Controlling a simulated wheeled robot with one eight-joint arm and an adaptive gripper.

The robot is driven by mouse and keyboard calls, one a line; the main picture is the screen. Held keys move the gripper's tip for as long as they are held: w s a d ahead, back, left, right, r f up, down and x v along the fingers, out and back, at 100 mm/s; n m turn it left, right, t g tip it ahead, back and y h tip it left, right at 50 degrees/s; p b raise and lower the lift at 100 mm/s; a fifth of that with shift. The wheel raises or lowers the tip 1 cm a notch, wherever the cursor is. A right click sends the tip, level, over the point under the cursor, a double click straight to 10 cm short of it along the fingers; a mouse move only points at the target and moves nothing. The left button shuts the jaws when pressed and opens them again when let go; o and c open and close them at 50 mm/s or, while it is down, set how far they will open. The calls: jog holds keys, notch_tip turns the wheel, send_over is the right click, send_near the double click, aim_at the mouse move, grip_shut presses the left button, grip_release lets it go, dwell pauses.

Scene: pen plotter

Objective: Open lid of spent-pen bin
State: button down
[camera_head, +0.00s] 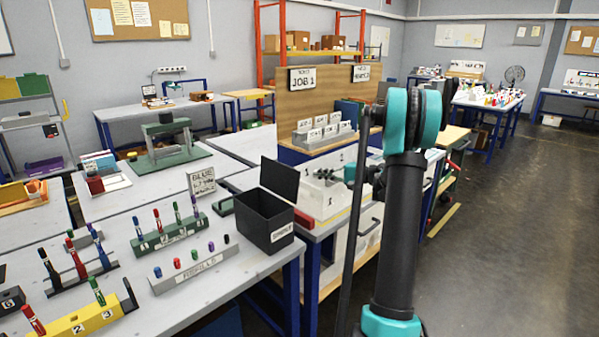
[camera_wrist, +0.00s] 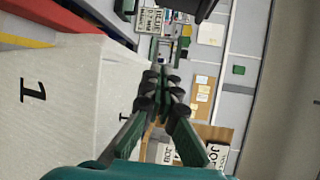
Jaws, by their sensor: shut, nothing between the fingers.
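The spent-pen bin (camera_head: 266,229) is a black box with a white label on its front, near the right edge of the grey table. Its black lid (camera_head: 280,180) stands raised and tilted at the back, and the dark opening shows. My gripper (camera_head: 322,175) is right of the lid, over the white numbered trays, apart from the bin. In the wrist view my gripper (camera_wrist: 165,72) has its fingers together with nothing between them. A black shape at the top of the wrist view (camera_wrist: 194,7) may be part of the bin or lid; I cannot tell which.
A white numbered tray (camera_wrist: 60,105) stands close beside my fingers in the wrist view. Pen racks, including a green one (camera_head: 170,236) and a grey one (camera_head: 193,268), stand left of the bin. A sign board (camera_head: 322,105) rises behind. Open floor (camera_head: 500,220) lies at right.

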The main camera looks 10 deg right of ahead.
aim_at(283, 178)
jog(key=s+d+m+t, duration=0.2)
jog(key=s+m+t, duration=0.25)
jog(key=s, duration=0.25)
jog(key=w+a+r, duration=0.3)
jog(key=w+a, duration=0.1)
jog(key=a, duration=0.6)
jog(key=shift+a+r, duration=0.15)
jog(key=shift+a, duration=0.05)
jog(key=shift+w, duration=0.1)
jog(key=shift+s+a+r, duration=0.5)
jog(key=shift+a+r, duration=0.15)
jog(key=shift+a, duration=0.05)
